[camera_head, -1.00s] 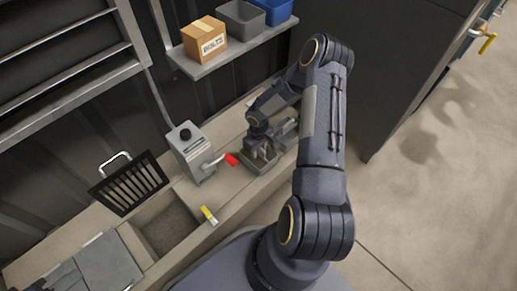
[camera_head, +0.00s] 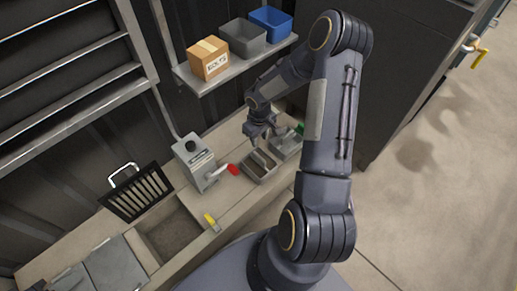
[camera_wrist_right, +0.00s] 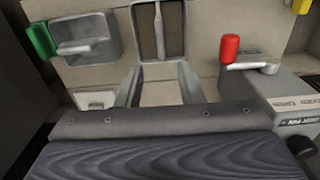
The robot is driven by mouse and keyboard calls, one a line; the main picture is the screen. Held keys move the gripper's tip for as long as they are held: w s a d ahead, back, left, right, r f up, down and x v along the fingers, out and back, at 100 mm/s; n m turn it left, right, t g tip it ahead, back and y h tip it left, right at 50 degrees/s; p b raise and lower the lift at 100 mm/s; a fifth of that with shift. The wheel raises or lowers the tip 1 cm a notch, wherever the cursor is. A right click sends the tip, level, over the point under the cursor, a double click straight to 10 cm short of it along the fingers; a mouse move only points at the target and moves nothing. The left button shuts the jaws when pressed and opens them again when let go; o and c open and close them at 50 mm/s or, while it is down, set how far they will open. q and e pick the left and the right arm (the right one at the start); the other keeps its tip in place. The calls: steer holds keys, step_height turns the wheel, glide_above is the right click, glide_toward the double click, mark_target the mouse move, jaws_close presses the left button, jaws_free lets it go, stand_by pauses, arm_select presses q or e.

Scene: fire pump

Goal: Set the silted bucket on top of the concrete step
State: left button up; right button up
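A grey rectangular bucket with brown silt inside and a bar across its middle (camera_head: 259,168) rests on the beige concrete ledge (camera_head: 232,190); I take it for the silted bucket. It shows in the right wrist view (camera_wrist_right: 177,45), upper middle, just beyond the fingers. My right gripper (camera_head: 261,138) is above and behind it in the head view. Its fingers (camera_wrist_right: 159,88) are spread apart, with nothing held between them. I cannot tell which part of the concrete counts as the step. My left gripper is not in view.
A second grey container with a green part (camera_head: 286,146) stands close beside the bucket. A grey control box with a red-handled lever (camera_head: 195,165) stands to its left. Left of that are an open grate (camera_head: 140,193) and pit. A shelf (camera_head: 225,72) hangs above.

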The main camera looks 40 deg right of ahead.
steer(key=s+a+r+m+t, duration=0.1)
steer(key=s+a+r, duration=0.2)
steer(key=r, duration=0.7)
steer(key=s+a+r+m+t, duration=0.1)
steer(key=s+a+r, duration=0.15)
steer(key=r, duration=0.75)
steer(key=s+a+r+t+y, duration=0.1)
steer(key=s+a+r+y, duration=0.1)
steer(key=s+a+r, duration=0.2)
steer(key=s+a+r+t+y, duration=0.2)
steer(key=s+a+r, duration=0.1)
steer(key=s+a, duration=0.4)
steer(key=s, duration=0.3)
steer(key=shift+s+r, duration=0.15)
steer(key=shift+r, duration=0.25)
steer(key=shift+r+m, duration=0.1)
steer(key=shift+m, duration=0.2)
step_height(320, 180, up, 32)
steer(key=p, duration=3.2)
